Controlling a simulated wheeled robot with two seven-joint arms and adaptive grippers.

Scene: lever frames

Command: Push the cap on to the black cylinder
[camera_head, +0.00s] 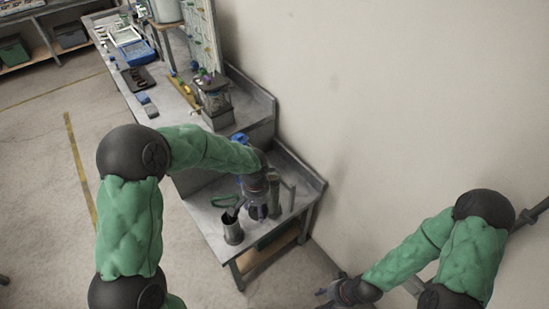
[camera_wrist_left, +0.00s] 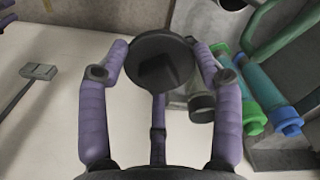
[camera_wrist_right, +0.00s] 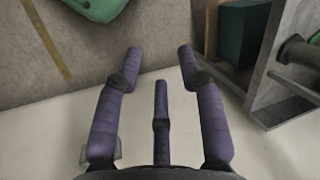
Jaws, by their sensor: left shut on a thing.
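A round black cap (camera_wrist_left: 160,62) is held between the purple fingers of my left gripper (camera_wrist_left: 161,48) in the left wrist view; that gripper is shut on it. In the head view my left gripper (camera_head: 259,211) is above the low table, beside an open dark metal cylinder (camera_head: 232,229). A short dark cylinder with an open end (camera_wrist_left: 202,106) shows just right of the cap in the left wrist view, apart from it; I cannot tell whether it is the same one. My right gripper (camera_wrist_right: 157,55) is open and empty, low near the wall; it also shows in the head view (camera_head: 328,292).
Blue and green cylinders (camera_wrist_left: 256,90) lie right of my left fingers. A longer bench (camera_head: 160,121) with trays and tools stands behind. The wall is at the right.

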